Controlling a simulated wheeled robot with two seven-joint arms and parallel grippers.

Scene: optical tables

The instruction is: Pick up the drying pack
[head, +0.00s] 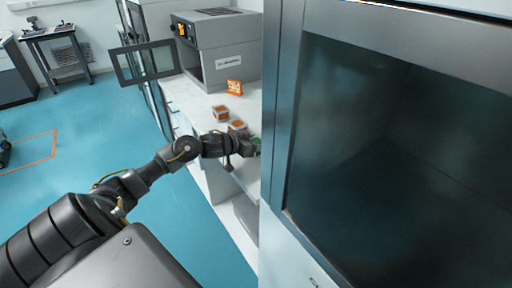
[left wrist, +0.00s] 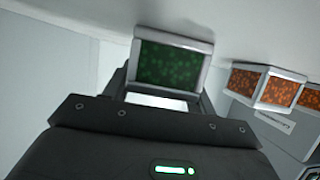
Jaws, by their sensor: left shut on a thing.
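A drying pack with a pale frame and a green speckled face (left wrist: 174,65) sits between the fingers of my left gripper (left wrist: 163,95) in the left wrist view. The gripper is shut on it. In the head view my left gripper (head: 252,147) reaches over the white bench, and a bit of the green pack (head: 258,142) shows at its tip, partly cut off by the large cabinet's edge. I cannot tell whether the pack still touches the bench. My right gripper is not in view.
Orange packs (head: 221,112) (head: 238,126) stand on the white bench (head: 183,93); they also show right of my gripper in the left wrist view (left wrist: 279,90). A dark-windowed cabinet (head: 283,120) fills the right.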

